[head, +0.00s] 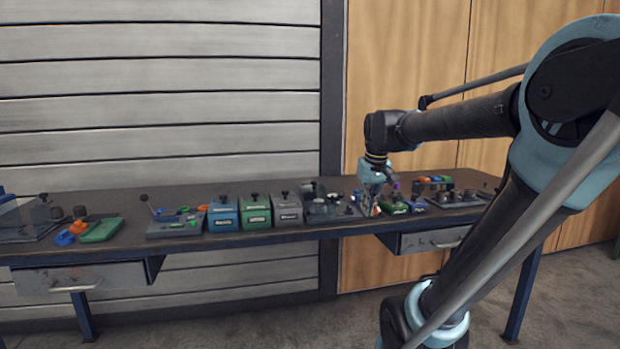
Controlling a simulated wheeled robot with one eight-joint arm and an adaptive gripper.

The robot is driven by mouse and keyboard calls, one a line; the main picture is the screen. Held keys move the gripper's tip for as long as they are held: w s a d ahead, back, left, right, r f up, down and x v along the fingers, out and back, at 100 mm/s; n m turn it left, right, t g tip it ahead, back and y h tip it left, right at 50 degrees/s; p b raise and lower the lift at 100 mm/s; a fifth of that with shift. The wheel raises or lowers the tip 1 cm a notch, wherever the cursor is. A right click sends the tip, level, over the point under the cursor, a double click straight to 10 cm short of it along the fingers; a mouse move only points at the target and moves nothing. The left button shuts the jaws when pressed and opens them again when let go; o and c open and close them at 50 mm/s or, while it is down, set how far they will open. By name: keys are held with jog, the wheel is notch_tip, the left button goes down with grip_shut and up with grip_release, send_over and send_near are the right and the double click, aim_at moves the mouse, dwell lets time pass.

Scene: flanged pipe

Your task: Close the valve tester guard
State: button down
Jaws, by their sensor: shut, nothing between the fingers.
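My gripper (372,204) points down over the right part of the workbench, at the green and blue parts (395,207). Its fingers are small in the head view and partly merge with the parts behind. A grey device with a clear, box-like guard (16,213) stands at the far left end of the bench, cut by the picture edge. It may be the valve tester, and how far its guard is open cannot be told. Another dark fixture with a see-through part (322,204) stands just left of my gripper. My gripper is far from the left device.
The workbench (120,262) has a drawer (82,279) at left and another (432,240) at right. Blue, green and grey boxes (256,214) stand mid-bench beside a lever device (175,228). A green tray (101,230) and orange parts lie at left. A fixture (455,199) stands at right.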

jog(key=w+a+r+n, duration=0.1)
jog(key=w+a+r, duration=0.3)
jog(key=w, duration=0.2)
jog(key=w+a+r+n, duration=0.1)
jog(key=w+a+r, duration=0.3)
jog(key=w, duration=0.3)
notch_tip(320, 180, up, 4)
jog(key=r+n+y, duration=0.1)
send_over(310, 186)
jog(key=shift+s+f, duration=0.15)
jog(key=shift+f, duration=2.35)
jog(key=shift+s+f, duration=0.15)
jog(key=shift+f, duration=2.3)
jog(key=s, duration=0.3)
jog(key=s+d, duration=0.1)
jog(key=s, duration=0.2)
jog(key=s+d, duration=0.1)
jog(key=s, duration=0.1)
jog(key=shift+s+d, duration=0.25)
jog(key=shift+s, duration=0.15)
jog(key=shift+s+d, duration=0.1)
jog(key=shift+s, duration=0.25)
jog(key=shift+s+f, duration=0.1)
